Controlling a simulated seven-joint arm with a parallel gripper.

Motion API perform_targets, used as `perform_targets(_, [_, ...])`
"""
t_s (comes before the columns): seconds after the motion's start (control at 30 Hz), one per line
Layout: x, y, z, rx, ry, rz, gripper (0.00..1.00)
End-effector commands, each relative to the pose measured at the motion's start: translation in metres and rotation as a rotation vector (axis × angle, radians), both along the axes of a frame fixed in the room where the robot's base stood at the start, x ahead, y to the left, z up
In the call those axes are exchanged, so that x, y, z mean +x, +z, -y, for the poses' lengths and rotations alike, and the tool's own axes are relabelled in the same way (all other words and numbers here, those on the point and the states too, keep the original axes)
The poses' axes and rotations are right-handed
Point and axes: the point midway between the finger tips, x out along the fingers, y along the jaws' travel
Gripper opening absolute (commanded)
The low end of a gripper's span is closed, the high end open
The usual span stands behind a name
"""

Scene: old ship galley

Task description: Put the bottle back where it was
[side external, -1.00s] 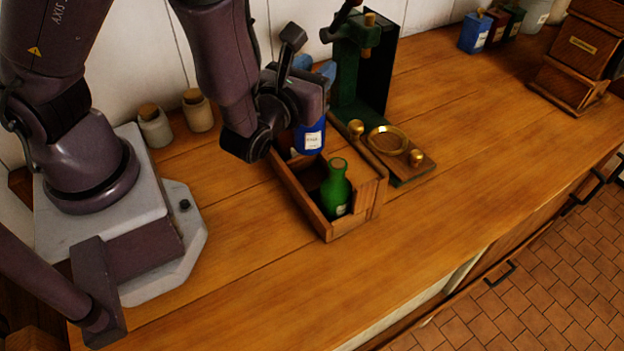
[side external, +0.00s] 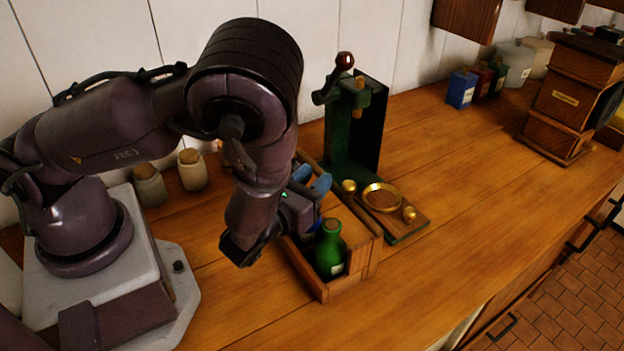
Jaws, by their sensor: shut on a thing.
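A wooden crate (side external: 320,290) stands on the counter. A green bottle (side external: 330,252) stands upright in its near end. My gripper (side external: 305,218) is low over the crate's far part, just behind the green bottle and apart from it. It is shut on a blue container (side external: 318,225), of which only a sliver shows between my gripper and the green bottle. The container's lower part is hidden by the hand, the crate and the bottle. I cannot tell whether it touches the crate floor.
A green press-like stand (side external: 352,130) and a board with brass pieces (side external: 405,228) stand close to the crate's right. Small tins (side external: 462,90) and a wooden box (side external: 570,98) stand at the back right. The counter's right middle is clear.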

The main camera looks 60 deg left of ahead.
Motion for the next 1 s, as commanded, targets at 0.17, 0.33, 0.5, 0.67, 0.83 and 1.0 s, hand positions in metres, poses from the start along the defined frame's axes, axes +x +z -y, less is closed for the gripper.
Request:
perform_targets(0.17, [0.000,0.000,0.000,-0.001,0.001,0.004,0.00])
perform_targets(0.33, [0.000,-0.002,0.000,0.001,0.001,0.002,0.00])
perform_targets(0.5, [0.000,-0.003,0.000,-0.001,0.000,0.000,0.57])
perform_targets(0.67, [0.000,-0.003,0.000,-0.001,0.000,0.000,0.57])
perform_targets(0.83, [0.000,0.001,0.000,-0.001,0.000,0.002,0.57])
perform_targets(1.0, [-0.025,0.000,0.011,0.000,-0.004,-0.003,0.57])
